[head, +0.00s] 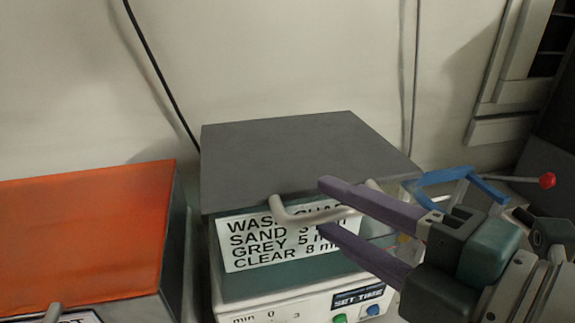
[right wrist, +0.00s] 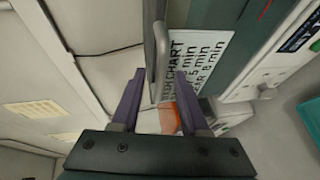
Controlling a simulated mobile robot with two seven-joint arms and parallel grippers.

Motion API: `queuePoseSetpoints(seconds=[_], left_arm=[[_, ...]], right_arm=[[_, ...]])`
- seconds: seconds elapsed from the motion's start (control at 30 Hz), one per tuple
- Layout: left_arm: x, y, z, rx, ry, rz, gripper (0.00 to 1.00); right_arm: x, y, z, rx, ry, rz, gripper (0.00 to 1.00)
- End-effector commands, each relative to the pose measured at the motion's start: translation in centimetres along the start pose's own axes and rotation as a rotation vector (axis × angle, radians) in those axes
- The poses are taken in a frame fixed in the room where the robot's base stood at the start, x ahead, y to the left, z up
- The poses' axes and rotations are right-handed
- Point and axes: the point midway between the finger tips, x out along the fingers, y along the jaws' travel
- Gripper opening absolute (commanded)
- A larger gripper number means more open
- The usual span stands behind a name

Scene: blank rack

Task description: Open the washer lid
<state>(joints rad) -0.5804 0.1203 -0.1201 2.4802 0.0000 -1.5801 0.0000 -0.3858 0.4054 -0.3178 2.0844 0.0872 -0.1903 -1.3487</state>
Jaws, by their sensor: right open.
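The washer (head: 262,288) stands in the middle of the head view with its flat grey lid (head: 295,150) down. A pale bar handle (head: 290,213) runs along the lid's front edge, above the wash chart label (head: 262,246). My right gripper (head: 323,207) comes in from the right, open, its purple fingers one above the other at the handle and hiding part of it. In the right wrist view, the lid's edge and the handle (right wrist: 161,48) show between and just beyond the open fingertips (right wrist: 160,74). Contact cannot be told. My left gripper is out of view.
A machine with an orange lid (head: 85,235) stands close on the left. A blue frame (head: 450,178) and a red knob (head: 547,180) are at the right, behind my right arm. A pale wall with hanging cables rises behind the washer. The space above the lid is clear.

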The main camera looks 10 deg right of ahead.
Motion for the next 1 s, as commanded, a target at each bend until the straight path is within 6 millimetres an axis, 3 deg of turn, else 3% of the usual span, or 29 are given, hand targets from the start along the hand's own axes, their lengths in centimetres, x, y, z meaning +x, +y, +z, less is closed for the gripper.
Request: queuePoseSetpoints(seconds=[0.4, 0.8, 1.0], left_arm=[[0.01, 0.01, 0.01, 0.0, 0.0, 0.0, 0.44], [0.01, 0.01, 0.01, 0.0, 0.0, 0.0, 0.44], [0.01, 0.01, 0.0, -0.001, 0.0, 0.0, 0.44]], right_arm=[[0.82, 0.01, -0.05, 0.0, 0.001, 0.0, 0.43], [0.79, 0.01, -0.04, 0.0, 0.001, 0.0, 0.0], [0.79, 0.02, -0.04, 0.0, 0.001, 0.0, 0.0]])
